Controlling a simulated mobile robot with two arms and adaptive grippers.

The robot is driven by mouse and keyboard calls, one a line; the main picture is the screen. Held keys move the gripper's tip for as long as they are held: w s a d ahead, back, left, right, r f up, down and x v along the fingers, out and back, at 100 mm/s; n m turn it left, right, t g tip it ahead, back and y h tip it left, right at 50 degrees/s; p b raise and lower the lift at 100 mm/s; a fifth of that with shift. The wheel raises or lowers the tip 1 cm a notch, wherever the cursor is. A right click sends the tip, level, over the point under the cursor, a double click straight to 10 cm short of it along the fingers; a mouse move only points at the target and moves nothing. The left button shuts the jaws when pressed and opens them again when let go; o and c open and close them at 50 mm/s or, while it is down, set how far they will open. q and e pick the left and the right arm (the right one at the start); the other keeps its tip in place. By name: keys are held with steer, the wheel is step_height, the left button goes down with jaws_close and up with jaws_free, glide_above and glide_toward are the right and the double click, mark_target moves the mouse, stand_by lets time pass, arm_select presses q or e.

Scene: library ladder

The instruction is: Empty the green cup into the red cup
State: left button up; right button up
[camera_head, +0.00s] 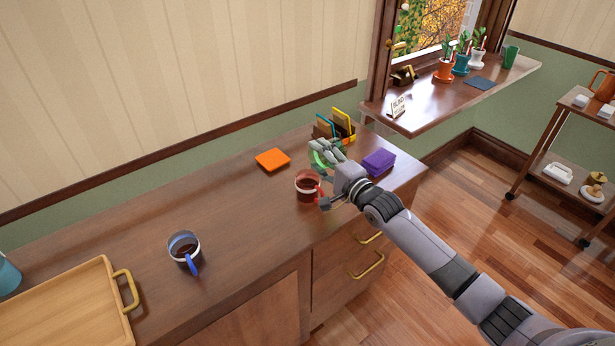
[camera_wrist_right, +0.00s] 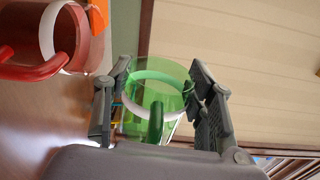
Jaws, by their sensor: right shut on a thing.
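The red cup (camera_head: 307,186) stands on the dark wooden counter, with dark contents showing inside. My right gripper (camera_head: 325,152) is just behind and above it, shut on the green cup (camera_head: 319,159). In the right wrist view the clear green cup (camera_wrist_right: 155,100) sits between both fingers of the gripper (camera_wrist_right: 162,95), its handle facing the palm. The green cup looks tilted. The red cup (camera_wrist_right: 50,45) shows at the upper left there, apart from the green one. I cannot tell what is in the green cup. My left gripper is not in view.
A blue cup (camera_head: 185,251) and a wooden tray (camera_head: 75,305) stand on the left of the counter. An orange pad (camera_head: 272,159), a purple block (camera_head: 379,162) and a file holder (camera_head: 338,124) are near the gripper. The counter between blue and red cups is clear.

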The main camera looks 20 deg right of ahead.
steer(key=shift+s+a+r+n+p, duration=0.1)
steer(key=shift+a+n+p, duration=0.15)
steer(key=shift+n, duration=0.7)
steer(key=shift+s+a+r+n+p, duration=0.15)
steer(key=shift+a+n, duration=0.1)
steer(key=shift+n, duration=0.7)
stand_by(2.2)
